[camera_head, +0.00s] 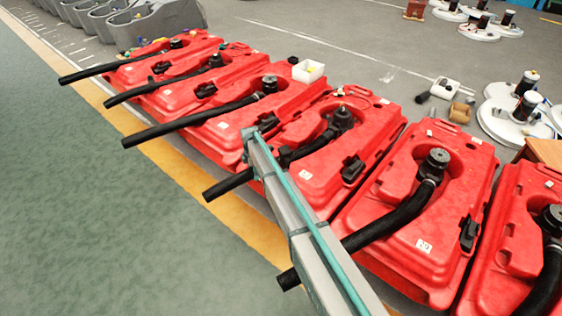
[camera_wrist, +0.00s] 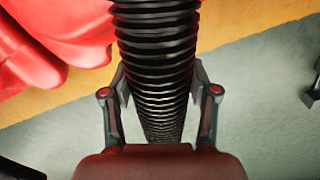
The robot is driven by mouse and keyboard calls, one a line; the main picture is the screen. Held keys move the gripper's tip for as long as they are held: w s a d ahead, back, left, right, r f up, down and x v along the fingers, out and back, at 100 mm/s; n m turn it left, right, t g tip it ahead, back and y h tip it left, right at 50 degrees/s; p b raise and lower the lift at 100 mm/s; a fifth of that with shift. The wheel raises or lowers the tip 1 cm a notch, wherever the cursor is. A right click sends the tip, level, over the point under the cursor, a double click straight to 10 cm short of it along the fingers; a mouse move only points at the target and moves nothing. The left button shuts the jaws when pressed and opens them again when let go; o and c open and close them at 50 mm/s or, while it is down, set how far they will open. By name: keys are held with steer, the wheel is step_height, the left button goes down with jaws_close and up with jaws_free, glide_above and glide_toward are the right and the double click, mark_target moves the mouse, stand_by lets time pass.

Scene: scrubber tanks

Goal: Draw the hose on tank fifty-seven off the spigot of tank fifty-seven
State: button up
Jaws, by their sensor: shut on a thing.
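A ribbed black hose (camera_head: 312,147) runs from the black spigot fitting (camera_head: 343,119) of a red tank (camera_head: 318,192) in the middle of the row. The number plate on this tank is too small to read. The hose's upper end appears to meet the fitting; its free end sticks out past the tank's front edge, over the floor. My arm hides part of the hose in the head view. In the wrist view, the hose (camera_wrist: 157,40) passes between the fingers of my gripper (camera_wrist: 160,86), which is shut on it from both sides.
Similar red tanks with black hoses stand close on both sides, including one to the right (camera_head: 424,215). A white box (camera_head: 308,71) with yellow contents sits behind the row. Green floor (camera_head: 110,220) and a yellow stripe (camera_head: 235,228) lie in front, with free room there.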

steer(key=shift+s+a, duration=0.3)
steer(key=shift+a, duration=0.05)
steer(key=shift+s+a, duration=0.25)
steer(key=o, duration=1.7)
steer(key=shift+o, duration=0.2)
steer(key=shift+r, duration=0.2)
steer(key=shift+r+p, duration=2.3)
steer(key=shift+r, duration=1.05)
step_height(320, 180, up, 7)
steer(key=p, duration=0.4)
